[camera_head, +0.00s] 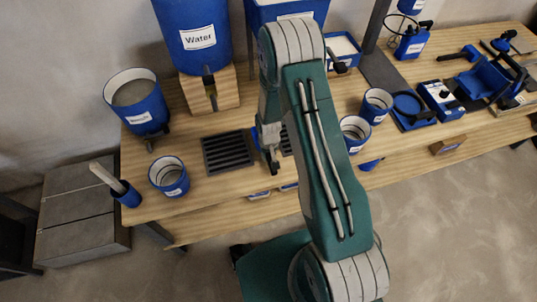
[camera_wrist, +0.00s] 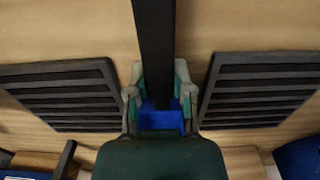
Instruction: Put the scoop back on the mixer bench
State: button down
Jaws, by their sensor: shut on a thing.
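My gripper (camera_head: 268,150) is over the front part of the wooden mixer bench (camera_head: 215,195), between two dark slatted grates. In the wrist view my gripper (camera_wrist: 160,100) is shut on the scoop, with a blue part (camera_wrist: 162,120) showing between the fingers. A long black bar (camera_wrist: 155,45) runs from there to the top of the picture; it looks like part of the scoop. The scoop's bowl cannot be made out. My arm hides part of the bench in the head view. Whether the scoop touches the bench cannot be told.
The left grate (camera_head: 227,152) is bare. A blue cup (camera_head: 169,175), a labelled bucket (camera_head: 136,102) and the Water tank (camera_head: 194,35) stand to the left. Blue cups (camera_head: 355,133) and tools are to the right. Bare wood lies between the left cup and grate.

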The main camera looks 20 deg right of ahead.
jog(key=shift+f, duration=0.25)
jog(key=shift+c, duration=2.1)
grip_release()
notch_tip(320, 180, up, 12)
jog(key=shift+w+r, duration=0.1)
